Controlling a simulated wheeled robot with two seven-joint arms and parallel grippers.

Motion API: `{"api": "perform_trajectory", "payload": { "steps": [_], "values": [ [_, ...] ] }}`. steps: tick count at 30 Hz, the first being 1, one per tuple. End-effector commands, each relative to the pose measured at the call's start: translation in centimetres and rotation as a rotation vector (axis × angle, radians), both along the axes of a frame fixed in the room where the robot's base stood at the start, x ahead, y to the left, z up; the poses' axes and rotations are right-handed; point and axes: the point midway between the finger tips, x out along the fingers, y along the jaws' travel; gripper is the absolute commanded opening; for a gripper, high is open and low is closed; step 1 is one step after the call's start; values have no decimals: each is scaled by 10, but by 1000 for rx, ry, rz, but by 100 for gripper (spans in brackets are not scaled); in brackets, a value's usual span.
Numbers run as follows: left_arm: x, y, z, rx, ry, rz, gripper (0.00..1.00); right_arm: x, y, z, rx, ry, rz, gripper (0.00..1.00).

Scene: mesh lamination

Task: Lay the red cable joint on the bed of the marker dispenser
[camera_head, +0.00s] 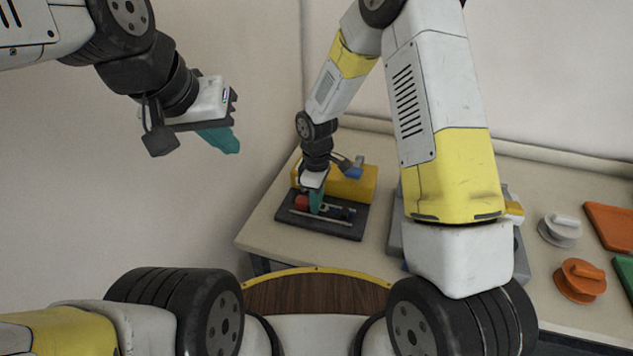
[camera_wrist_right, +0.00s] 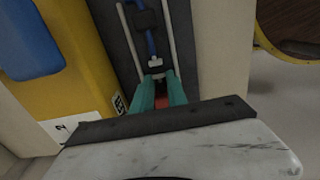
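The marker dispenser, with a dark base (camera_head: 345,232) and a yellow block (camera_head: 345,182) behind, stands at the left of the table. My right gripper (camera_head: 316,206) points down over its bed. A red piece, seemingly the red cable joint (camera_head: 302,202), shows beside the fingers at bed height. In the right wrist view, red (camera_wrist_right: 162,101) fills the narrow gap between my teal fingers (camera_wrist_right: 160,88), which look closed on it. The fingers hide most of the joint. My left gripper (camera_head: 222,141) is raised at the left, away from the table; its finger gap is not visible.
Two light rails and a blue part (camera_wrist_right: 151,43) lie along the bed. To the right on the table are a grey spool (camera_head: 560,230), an orange spool (camera_head: 580,281), an orange tray (camera_head: 612,226) and a green tray (camera_head: 625,272). My right arm hides a grey fixture (camera_head: 395,235).

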Motion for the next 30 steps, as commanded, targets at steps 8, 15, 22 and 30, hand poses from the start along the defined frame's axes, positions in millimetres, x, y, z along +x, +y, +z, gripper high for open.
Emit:
{"api": "perform_trajectory", "payload": {
  "steps": [8, 15, 22, 30],
  "values": [
    [0, 0, 0, 0, 0, 0, 0, 0, 0, 1, 0, 0, 0, 19],
    [0, 0, 0, 0, 0, 0, 0, 1, 0, 26, 1, -3, -1, 19],
    [0, 0, 0, 0, 0, 0, 0, 1, 0, 77, 2, -5, -1, 19],
    [0, 0, 0, 0, 0, 0, 0, 0, 0, 116, 1, -1, -1, 19]
  ]
}}
